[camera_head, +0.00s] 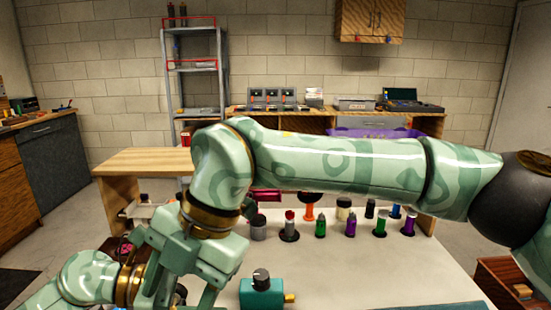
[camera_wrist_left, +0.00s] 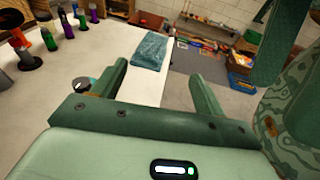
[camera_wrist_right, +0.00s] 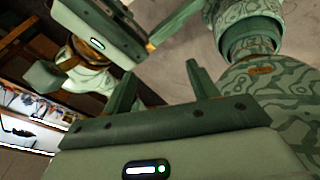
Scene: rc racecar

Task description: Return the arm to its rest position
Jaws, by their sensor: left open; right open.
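One of my patterned green arms (camera_head: 340,165) reaches in from the right across the head view and bends down at the lower left. Another arm section (camera_head: 88,280) shows low at the left edge, close to it. The gripper parts (camera_head: 195,255) overlap there, and I cannot tell them apart. In the left wrist view my left gripper (camera_wrist_left: 158,66) is open and empty, its fingers over the table's edge. In the right wrist view my right gripper (camera_wrist_right: 161,70) is open and empty. Another pale green gripper body (camera_wrist_right: 105,35) shows just beyond it.
The white table (camera_head: 350,270) carries several coloured bottles (camera_head: 350,226) in a row at the back. A teal device with a black knob (camera_head: 261,292) stands near the front. A folded teal cloth (camera_wrist_left: 150,50) lies at the table's edge. A wooden-topped bench (camera_head: 140,162) stands behind.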

